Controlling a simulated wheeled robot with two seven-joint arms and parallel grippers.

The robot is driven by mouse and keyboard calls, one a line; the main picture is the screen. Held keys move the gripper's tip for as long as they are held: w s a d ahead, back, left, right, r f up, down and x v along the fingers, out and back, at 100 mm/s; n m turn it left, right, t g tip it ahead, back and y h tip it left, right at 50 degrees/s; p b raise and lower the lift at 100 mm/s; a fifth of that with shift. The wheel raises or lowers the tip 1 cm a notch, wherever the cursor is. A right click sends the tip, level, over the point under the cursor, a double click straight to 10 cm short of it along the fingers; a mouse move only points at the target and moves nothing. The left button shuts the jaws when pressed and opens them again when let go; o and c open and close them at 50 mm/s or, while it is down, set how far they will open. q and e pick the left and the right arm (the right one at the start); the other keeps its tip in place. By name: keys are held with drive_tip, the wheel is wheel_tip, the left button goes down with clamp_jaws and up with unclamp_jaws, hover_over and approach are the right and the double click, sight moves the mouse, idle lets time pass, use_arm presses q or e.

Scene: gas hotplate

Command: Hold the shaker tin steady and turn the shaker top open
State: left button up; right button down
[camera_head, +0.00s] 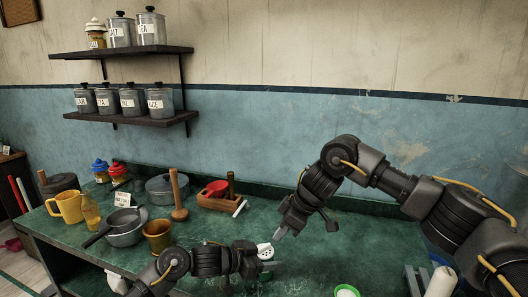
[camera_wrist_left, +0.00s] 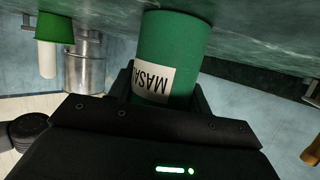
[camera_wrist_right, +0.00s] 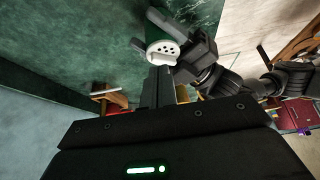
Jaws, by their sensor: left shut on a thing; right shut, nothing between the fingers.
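The shaker tin is a green cylinder (camera_wrist_left: 172,40) with a white label reading "MASA…" in the left wrist view. My left gripper (camera_wrist_left: 160,95) is shut around it. In the head view my left gripper (camera_head: 268,268) holds it over the green counter, its body mostly hidden. The shaker top (camera_head: 265,250) is a white disc with dark holes, on the tin. It also shows in the right wrist view (camera_wrist_right: 163,48), just beyond my right fingertips. My right gripper (camera_head: 279,233) is shut and empty, above and apart from the top.
Pots, a yellow mug (camera_head: 66,207) and a brown cup (camera_head: 158,236) fill the left. A green-and-white container (camera_head: 347,291) stands at the front right. The counter's back right looks clear.

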sight(273, 251)
drive_tip(key=shift+r, duration=0.95)
wheel_tip(273, 251, down, 6)
drive_tip(key=s, duration=0.1)
idle(0.4)
drive_tip(key=shift+w+a, duration=0.25)
drive_tip(key=shift+a, duration=0.25)
idle(1.3)
drive_tip(key=shift+w+d, duration=0.15)
drive_tip(key=shift+w, duration=0.2)
drive_tip(key=shift+d, duration=0.15)
idle(0.5)
drive_tip(key=shift+s+d, duration=0.15)
drive_tip(key=shift+d, duration=0.05)
